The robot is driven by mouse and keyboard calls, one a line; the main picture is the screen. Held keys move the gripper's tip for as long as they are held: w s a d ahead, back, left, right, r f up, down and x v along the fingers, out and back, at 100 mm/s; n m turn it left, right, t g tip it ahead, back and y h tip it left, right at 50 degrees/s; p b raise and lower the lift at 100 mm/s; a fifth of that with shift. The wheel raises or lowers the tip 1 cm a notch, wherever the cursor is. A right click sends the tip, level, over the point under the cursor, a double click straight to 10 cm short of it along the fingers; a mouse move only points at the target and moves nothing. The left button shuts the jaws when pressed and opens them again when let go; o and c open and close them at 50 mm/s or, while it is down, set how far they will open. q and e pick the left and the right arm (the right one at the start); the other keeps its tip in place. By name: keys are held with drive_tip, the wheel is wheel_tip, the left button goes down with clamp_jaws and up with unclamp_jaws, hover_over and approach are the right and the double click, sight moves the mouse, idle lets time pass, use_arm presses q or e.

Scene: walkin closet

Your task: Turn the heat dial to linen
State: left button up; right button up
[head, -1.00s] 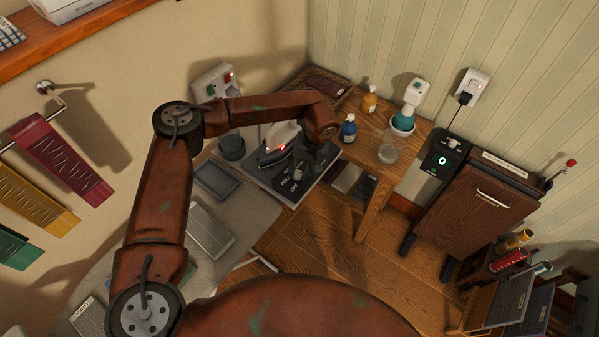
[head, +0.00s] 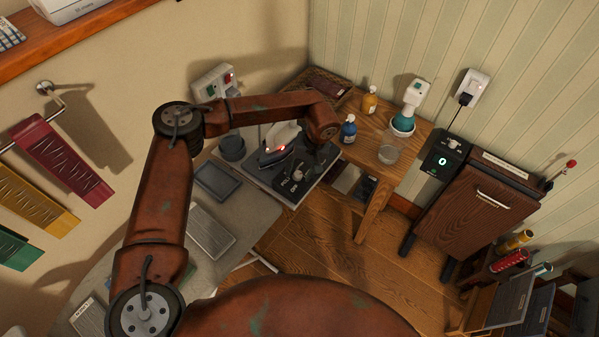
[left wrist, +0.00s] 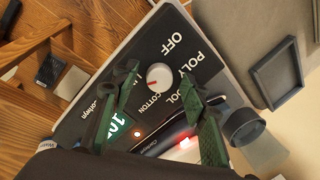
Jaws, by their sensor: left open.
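The heat dial (left wrist: 159,76) is a small round white knob with a red mark on a dark panel (left wrist: 150,45); it also shows small in the head view (head: 298,176). The labels OFF, POLY and COTTON are readable around it. WOOL is partly covered, and only the start of another label shows by the left finger. The red mark points to the lower left; I cannot tell exactly which label it meets. My left gripper (left wrist: 162,78) is open, its green-padded fingers on either side of the dial, apparently not touching it. My right gripper is not in view.
An iron (head: 282,136) with a lit red light stands beside the dial panel. A grey tray (head: 218,181) and a dark round cup (head: 232,147) lie to the left. Bottles, including a blue one (head: 348,129), stand on the wooden table to the right.

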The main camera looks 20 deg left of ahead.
use_arm(q)
drive_tip(key=v, duration=1.1)
drive_tip(key=shift+r, duration=0.4)
drive_tip(key=shift+d, duration=0.1)
